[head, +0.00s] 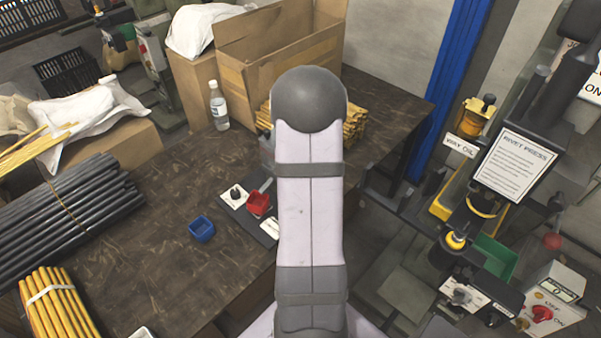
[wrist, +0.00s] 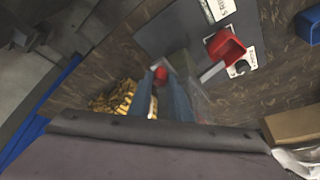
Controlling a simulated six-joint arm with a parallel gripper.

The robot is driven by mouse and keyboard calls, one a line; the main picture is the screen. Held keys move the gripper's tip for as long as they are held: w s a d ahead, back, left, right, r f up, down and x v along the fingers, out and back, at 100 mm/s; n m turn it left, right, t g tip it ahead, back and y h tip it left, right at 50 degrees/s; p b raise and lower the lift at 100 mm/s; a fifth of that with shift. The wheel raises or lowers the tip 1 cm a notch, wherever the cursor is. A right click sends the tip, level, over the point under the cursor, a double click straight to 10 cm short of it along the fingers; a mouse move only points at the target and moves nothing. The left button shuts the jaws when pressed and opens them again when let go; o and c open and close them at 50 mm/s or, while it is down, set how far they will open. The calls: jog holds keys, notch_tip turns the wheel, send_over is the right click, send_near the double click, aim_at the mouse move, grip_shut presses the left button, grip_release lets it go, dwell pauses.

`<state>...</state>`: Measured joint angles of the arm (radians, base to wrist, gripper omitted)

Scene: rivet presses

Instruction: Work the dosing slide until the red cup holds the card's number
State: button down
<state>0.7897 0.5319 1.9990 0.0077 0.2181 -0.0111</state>
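The red cup (head: 257,203) stands on a dark board on the bench; the wrist view also shows it (wrist: 228,46). A grey strip (wrist: 212,72), perhaps part of the dosing slide, lies beside it, near a clear, see-through body (wrist: 197,100). A white card (wrist: 217,9) lies on the board; its print is too small to read surely. My gripper (wrist: 160,82) shows two bluish fingers with a narrow gap. A red knob-like part (wrist: 161,73) appears between their tips; I cannot tell whether they touch it. In the head view my arm hides the gripper. The cup's contents are unclear.
A blue cup (head: 201,229) stands left of the board. A bottle (head: 218,106), a cardboard box (head: 243,80) and yellow bundled pieces (head: 354,122) are farther back. Dark rods (head: 65,208) lie at left. The bench between the rods and blue cup is clear.

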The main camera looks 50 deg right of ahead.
jog(key=shift+s+b, duration=0.45)
jog(key=shift+s, duration=1.45)
jog(key=c, duration=1.9)
grip_release()
jog(key=shift+s, duration=0.15)
jog(key=v, duration=0.7)
jog(key=shift+r+b, duration=0.15)
jog(key=shift+b, duration=0.25)
